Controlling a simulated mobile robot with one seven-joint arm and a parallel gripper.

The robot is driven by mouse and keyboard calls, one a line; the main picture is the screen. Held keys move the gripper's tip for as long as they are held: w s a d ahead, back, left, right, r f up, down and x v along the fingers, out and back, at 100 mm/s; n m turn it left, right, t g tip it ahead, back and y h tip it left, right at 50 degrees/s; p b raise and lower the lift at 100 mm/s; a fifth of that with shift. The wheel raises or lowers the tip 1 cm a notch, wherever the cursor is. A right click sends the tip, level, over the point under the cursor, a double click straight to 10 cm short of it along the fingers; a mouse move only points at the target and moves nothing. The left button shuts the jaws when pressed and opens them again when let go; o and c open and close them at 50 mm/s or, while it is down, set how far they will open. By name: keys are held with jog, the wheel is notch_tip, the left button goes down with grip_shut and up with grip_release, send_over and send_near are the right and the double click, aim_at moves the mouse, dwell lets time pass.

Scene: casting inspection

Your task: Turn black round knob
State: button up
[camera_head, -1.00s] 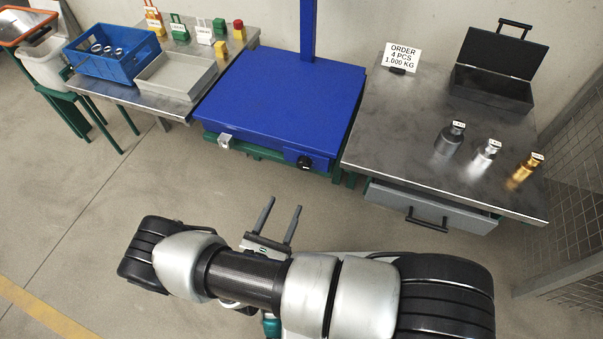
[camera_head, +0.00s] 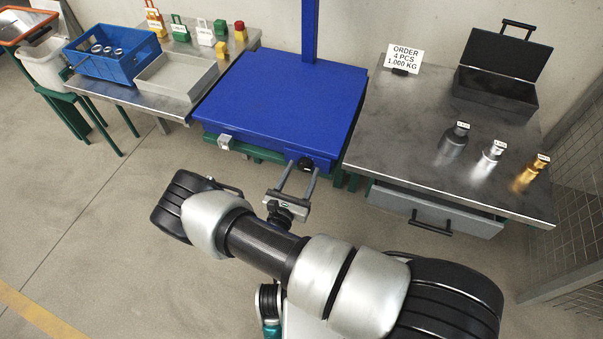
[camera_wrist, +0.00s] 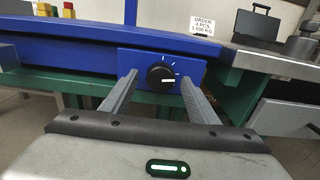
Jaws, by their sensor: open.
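The black round knob (camera_wrist: 161,77) sits on the blue front panel (camera_wrist: 133,65) of the blue platform (camera_head: 285,97). Its white pointer line lies about level, and white tick marks show around it. In the head view the knob (camera_head: 306,164) is at the platform's front right corner. My gripper (camera_wrist: 160,88) is open, with one finger to the left and one to the right of the knob in the wrist view. In the head view my gripper (camera_head: 299,168) points at the panel. I cannot tell whether the fingers touch the knob.
A steel table (camera_head: 400,130) with a drawer (camera_head: 440,213) stands right of the platform, bearing bottles, an open black box (camera_head: 495,95) and an order sign (camera_head: 403,57). A left table holds a blue crate (camera_head: 110,70) and a grey tray (camera_head: 176,90). The floor in front is clear.

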jog(key=c, duration=1)
jog(key=shift+c, duration=0.2)
jog(key=m+p, duration=0.1)
jog(key=m, duration=0.2)
jog(key=shift+m, duration=0.4)
jog(key=shift+a+m+p, duration=0.1)
jog(key=shift+m+p, duration=0.4)
jog(key=shift+m, duration=1.4)
jog(key=o, duration=1)
